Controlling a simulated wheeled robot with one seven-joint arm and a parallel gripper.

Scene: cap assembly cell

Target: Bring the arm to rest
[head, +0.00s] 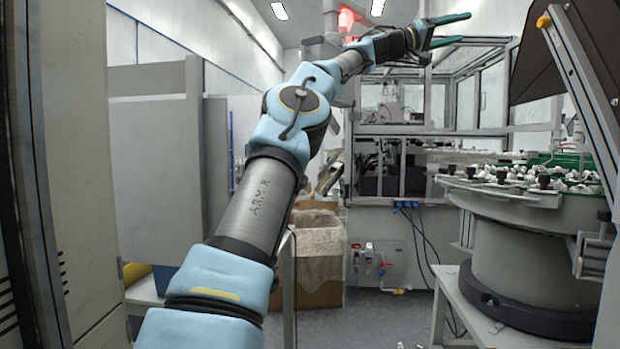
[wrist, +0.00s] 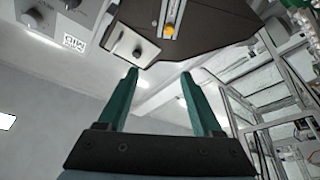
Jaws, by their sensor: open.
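My arm reaches up and away from the lower left in the head view. My gripper (head: 466,30) is at its end, raised high and pointing right, in front of the glazed machine enclosure. Its two green fingers are spread apart with nothing between them. In the wrist view my gripper (wrist: 158,82) shows the same two green fingers, apart and empty, pointing up the picture. Beyond the fingertips is a dark angular panel with an orange knob (wrist: 169,30). The fingers touch nothing that I can see.
A round feeder bowl (head: 535,205) with small pale parts stands at the right. A dark panel on a grey post (head: 583,95) rises above it. The enclosure (head: 430,130) is at the back. A cardboard box (head: 318,260) with a plastic liner stands mid-floor. Grey cabinets (head: 150,160) line the left.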

